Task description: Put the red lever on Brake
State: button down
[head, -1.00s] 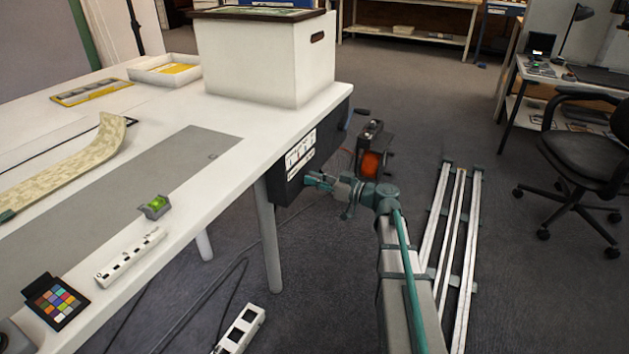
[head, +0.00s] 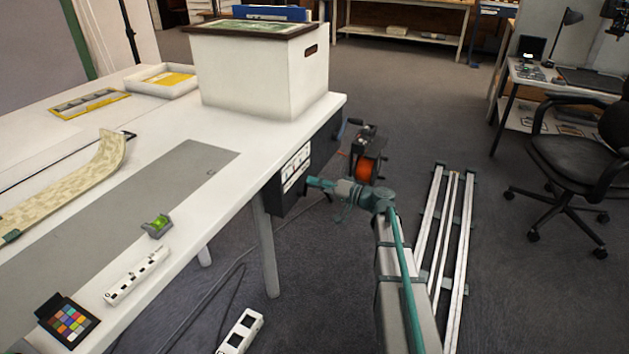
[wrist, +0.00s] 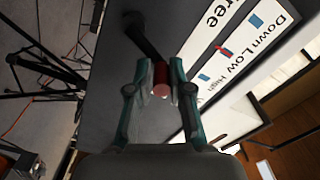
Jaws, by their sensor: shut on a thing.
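The red lever's knob (wrist: 161,91) shows in the wrist view between the two fingers of my gripper (wrist: 160,80). The fingers are shut on it. A black lever arm (wrist: 145,40) runs from the knob up and left to the dark panel face. In the head view my gripper (head: 316,183) is at the dark box (head: 315,160) on the table's end; the lever is too small to make out there. A white label plate (head: 296,168) on that box shows, in the wrist view (wrist: 230,50), "Down Low High" and part of "Free". I cannot read "Brake".
A white table (head: 245,185) bears an archival box (head: 260,75). A device with an orange drum (head: 365,168) stands on the floor beyond my gripper. White rails (head: 445,235) lie to the right, with an office chair (head: 572,150) farther right.

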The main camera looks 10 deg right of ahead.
jog(key=shift+w+f+m+p, duration=0.1)
jog(key=shift+w+m+p, duration=0.2)
jog(key=shift+m+p, duration=0.6)
jog(key=shift+f+m, duration=0.1)
jog(key=shift+m, duration=0.3)
jog(key=c, duration=1.2)
grip_release()
jog(key=shift+a, duration=0.1)
jog(key=shift+o, duration=0.3)
jog(key=shift+d, duration=0.2)
jog(key=v, duration=1.1)
jog(key=shift+s+d, duration=0.2)
jog(key=shift+d, duration=0.15)
